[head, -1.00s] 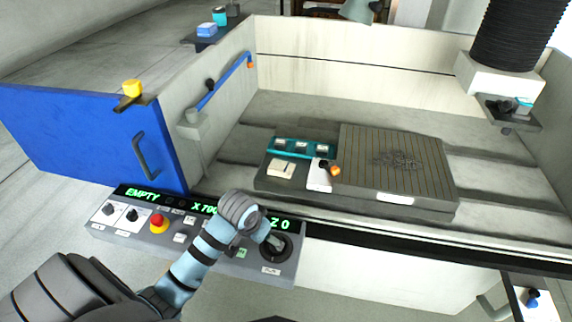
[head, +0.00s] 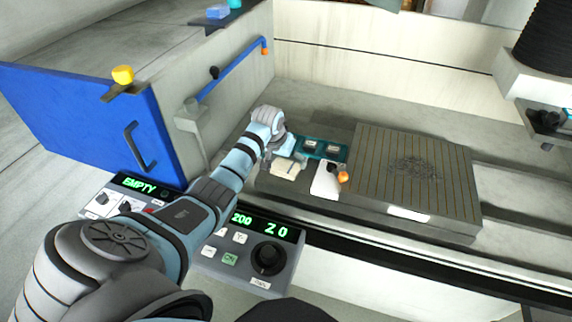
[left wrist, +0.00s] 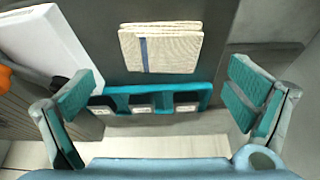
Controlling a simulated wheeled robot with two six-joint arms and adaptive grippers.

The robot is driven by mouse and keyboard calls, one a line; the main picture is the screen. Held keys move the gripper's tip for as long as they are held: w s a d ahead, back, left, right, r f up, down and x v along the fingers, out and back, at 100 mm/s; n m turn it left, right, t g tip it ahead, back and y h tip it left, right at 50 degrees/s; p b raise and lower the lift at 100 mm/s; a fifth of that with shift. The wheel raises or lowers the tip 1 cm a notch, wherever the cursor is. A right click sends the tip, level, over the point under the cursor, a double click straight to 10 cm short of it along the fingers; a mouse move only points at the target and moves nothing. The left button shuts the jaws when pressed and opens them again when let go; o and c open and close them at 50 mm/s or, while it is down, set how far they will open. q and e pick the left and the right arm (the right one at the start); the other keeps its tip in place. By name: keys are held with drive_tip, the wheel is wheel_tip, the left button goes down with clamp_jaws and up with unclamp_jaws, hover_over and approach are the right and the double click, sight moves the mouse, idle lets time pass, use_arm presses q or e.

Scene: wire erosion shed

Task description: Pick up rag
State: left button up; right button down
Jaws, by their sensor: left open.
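The rag (head: 286,169) is a cream folded cloth lying flat on the dark left part of the grey block inside the machine basin. In the left wrist view the rag (left wrist: 160,50) shows a blue stripe near its left side. My left gripper (head: 284,150) hangs just above and behind the rag in the head view, partly hidden by its own wrist. In the left wrist view the left gripper (left wrist: 163,92) has its two teal-padded fingers wide apart with nothing between them touching; the rag lies beyond the fingertips. My right gripper does not show.
A teal slotted tray (head: 333,156) lies right behind the rag. A white block (head: 324,181) with an orange knob stands to its right, beside a ribbed plate (head: 405,165). The blue door (head: 75,120) and control panel (head: 235,262) are at the left and front.

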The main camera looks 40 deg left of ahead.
use_arm(q)
drive_tip(key=b+x, duration=0.1)
drive_tip(key=x, duration=0.3)
drive_tip(key=shift+f, duration=0.2)
drive_tip(key=shift+s+r, duration=0.1)
drive_tip(key=shift+r, duration=0.1)
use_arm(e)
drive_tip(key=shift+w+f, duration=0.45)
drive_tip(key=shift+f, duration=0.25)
use_arm(q)
drive_tip(key=c, duration=1.1)
drive_tip(key=shift+c, duration=0.2)
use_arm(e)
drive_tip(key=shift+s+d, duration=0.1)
use_arm(q)
drive_tip(key=shift+r, duration=0.1)
wheel_tip(320, 180, up, 9)
drive_tip(key=p, duration=0.2)
wheel_tip(320, 180, up, 11)
hover_over(286, 166)
drive_tip(key=shift+s, duration=0.15)
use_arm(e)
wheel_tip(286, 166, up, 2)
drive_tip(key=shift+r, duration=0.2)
